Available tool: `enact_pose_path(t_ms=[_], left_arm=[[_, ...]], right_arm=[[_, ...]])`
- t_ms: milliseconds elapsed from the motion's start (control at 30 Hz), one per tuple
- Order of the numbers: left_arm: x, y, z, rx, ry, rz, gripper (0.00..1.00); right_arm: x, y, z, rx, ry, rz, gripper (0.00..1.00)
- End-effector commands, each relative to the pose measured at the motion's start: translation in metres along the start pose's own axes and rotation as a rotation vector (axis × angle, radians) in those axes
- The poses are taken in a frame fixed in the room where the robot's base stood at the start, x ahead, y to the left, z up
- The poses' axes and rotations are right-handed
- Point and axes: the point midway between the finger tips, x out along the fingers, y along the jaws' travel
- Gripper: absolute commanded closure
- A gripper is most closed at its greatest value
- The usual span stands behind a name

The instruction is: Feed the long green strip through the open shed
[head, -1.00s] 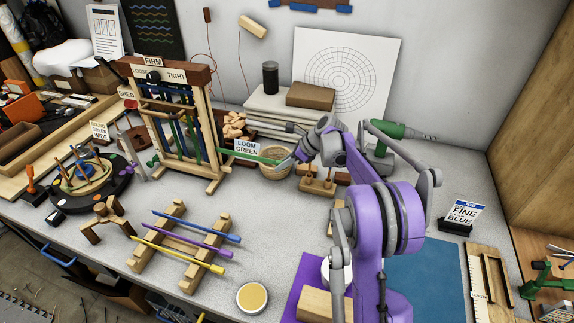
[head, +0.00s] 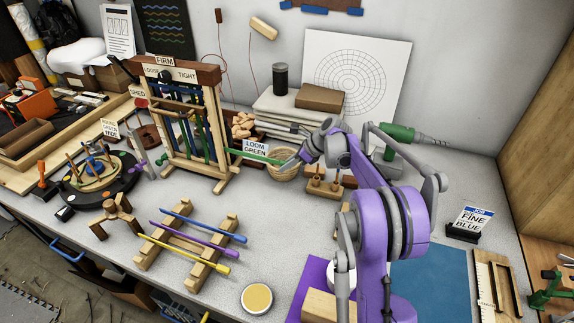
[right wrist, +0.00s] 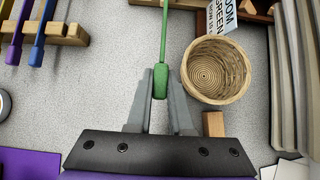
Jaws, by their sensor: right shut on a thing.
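The loom (head: 187,125) is an upright wooden frame with blue and green vertical strips and labels reading FIRM and TIGHT. My right gripper (head: 291,162) is to the right of the loom, shut on the green strip (head: 262,157). The strip runs left from the jaws toward the loom's right post; whether its tip is inside the shed cannot be told. In the right wrist view, the fingers (right wrist: 160,82) close on the thick green end (right wrist: 160,80), and the thin strip (right wrist: 164,30) extends away out of frame. My left gripper is not in view.
A LOOM GREEN card (head: 255,149) and a round basket (head: 284,172) are close to the strip and gripper; the basket also shows in the wrist view (right wrist: 243,85). A rack (head: 212,264) holds blue, purple and yellow strips in front. A round peg board (head: 97,178) stands left.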

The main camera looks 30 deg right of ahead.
Motion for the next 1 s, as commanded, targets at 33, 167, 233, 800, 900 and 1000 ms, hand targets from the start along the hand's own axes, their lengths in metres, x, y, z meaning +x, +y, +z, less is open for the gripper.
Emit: enact_pose_path(t_ms=[33, 167, 233, 800, 900, 1000], left_arm=[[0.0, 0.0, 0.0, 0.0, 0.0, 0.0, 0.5], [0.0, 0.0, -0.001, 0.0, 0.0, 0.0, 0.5], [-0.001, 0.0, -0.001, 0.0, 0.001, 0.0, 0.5], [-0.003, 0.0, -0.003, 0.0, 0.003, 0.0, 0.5], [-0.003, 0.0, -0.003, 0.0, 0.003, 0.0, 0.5], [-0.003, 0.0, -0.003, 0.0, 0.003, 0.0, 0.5]], right_arm=[[0.001, 0.0, 0.001, 0.0, 0.0, 0.0, 1.0], [0.003, 0.0, 0.004, -0.001, 0.0, 0.001, 1.0], [0.005, 0.0, 0.007, 0.0, 0.0, 0.001, 1.0], [0.024, 0.0, 0.029, 0.0, 0.0, 0.001, 1.0], [0.027, 0.0, 0.033, 0.0, 0.0, 0.001, 1.0], [0.029, 0.0, 0.035, 0.0, 0.0, 0.0, 1.0]])
